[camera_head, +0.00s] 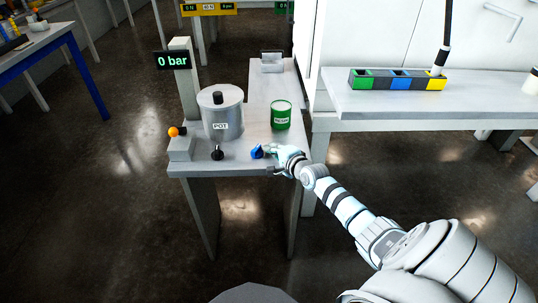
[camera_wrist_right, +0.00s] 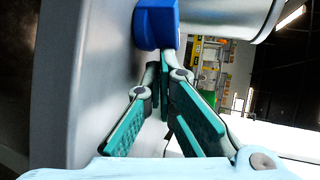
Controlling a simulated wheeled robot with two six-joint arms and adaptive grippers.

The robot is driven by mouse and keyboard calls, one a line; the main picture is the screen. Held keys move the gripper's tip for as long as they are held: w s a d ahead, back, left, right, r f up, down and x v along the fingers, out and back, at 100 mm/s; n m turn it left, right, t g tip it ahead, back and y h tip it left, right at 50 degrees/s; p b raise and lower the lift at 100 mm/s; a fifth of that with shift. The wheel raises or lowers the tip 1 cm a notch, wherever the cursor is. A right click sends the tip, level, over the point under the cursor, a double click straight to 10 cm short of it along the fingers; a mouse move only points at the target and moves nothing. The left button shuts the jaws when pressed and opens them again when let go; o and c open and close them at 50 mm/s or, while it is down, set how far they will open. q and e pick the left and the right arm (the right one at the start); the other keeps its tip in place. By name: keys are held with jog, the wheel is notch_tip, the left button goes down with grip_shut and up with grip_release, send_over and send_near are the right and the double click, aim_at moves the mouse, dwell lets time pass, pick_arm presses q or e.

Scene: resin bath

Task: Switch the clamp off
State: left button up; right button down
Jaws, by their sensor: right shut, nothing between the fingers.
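No part is labelled as the clamp. A blue knob (camera_head: 257,152) sits near the front edge of the small grey table; it also shows at the top of the right wrist view (camera_wrist_right: 156,22). My right gripper (camera_head: 270,151) is just to the right of the blue knob, its fingertips shut and empty, pointing at it. Whether they touch it I cannot tell. A black knob (camera_head: 217,153) stands left of the blue one. A small grey box with an orange ball (camera_head: 173,132) and a dark lever is at the table's left corner. My left gripper is not in view.
A lidded metal pot (camera_head: 220,115) stands behind the knobs, with a green can (camera_head: 281,115) to its right. A display (camera_head: 173,60) behind reads 0 bar. A bench at right holds a tray (camera_head: 398,80) with coloured compartments. The floor in front is clear.

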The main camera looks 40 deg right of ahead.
jog(key=shift+w+d+b, duration=0.25)
jog(key=shift+w+b, duration=0.05)
jog(key=shift+w, duration=0.3)
jog(key=shift+w+d+b, duration=0.25)
jog(key=shift+w+b, duration=0.05)
jog(key=shift+w, duration=0.3)
dwell(1.0)
